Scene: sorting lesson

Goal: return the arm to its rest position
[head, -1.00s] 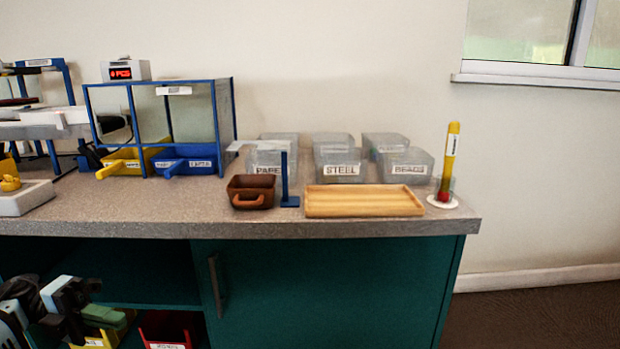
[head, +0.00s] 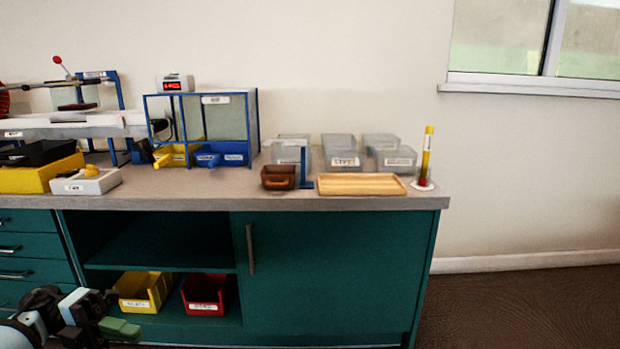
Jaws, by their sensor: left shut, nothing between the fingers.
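My left gripper (head: 122,329) is at the lower left of the head view, low in front of the cabinet's open shelf. Its dark arm comes in from the left edge. Its greenish fingers are shut with nothing between them, and it is apart from the bins behind it. My right gripper is not in the view.
A bench (head: 205,204) runs across, holding a wooden tray (head: 361,185), a brown basket (head: 278,178), clear bins (head: 396,162) and a blue frame (head: 258,120). A yellow bin (head: 143,291) and a red bin (head: 206,294) stand on the lower shelf. Floor (head: 520,305) is clear at right.

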